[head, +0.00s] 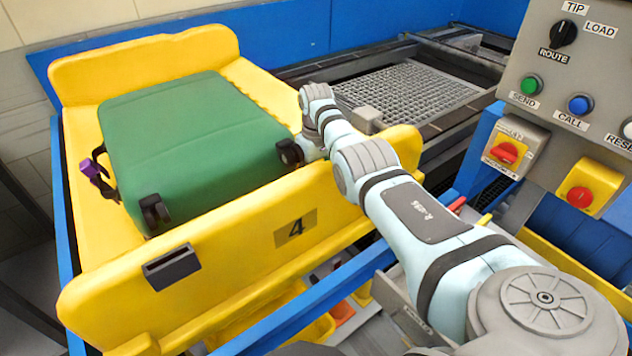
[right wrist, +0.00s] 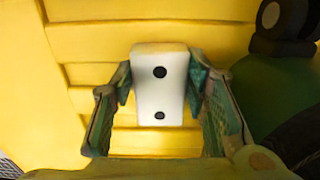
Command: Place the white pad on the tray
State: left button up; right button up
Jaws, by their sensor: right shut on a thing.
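The yellow tray (head: 90,290) marked 4 stands at the left in the head view, and its yellow ribbed surface (right wrist: 90,75) fills the back of the right wrist view. The white pad (right wrist: 158,100) is a small upright block with two black dots. My right gripper (right wrist: 160,82) is shut on it, with one finger at each side and yellow surface behind it. In the head view my right arm reaches over the tray's right side; the gripper and pad are hidden there. I cannot tell whether the pad touches the tray. My left gripper is not in view.
A green suitcase (head: 195,130) with black wheels lies in the tray, close to my right wrist; part shows in the right wrist view (right wrist: 260,95). A control panel (head: 575,75) stands at the right. A grated conveyor (head: 410,95) lies behind.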

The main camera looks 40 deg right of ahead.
jog(key=o, duration=0.9)
notch_tip(320, 180, up, 12)
jog(key=p, duration=0.3)
jog(key=shift+r, duration=0.15)
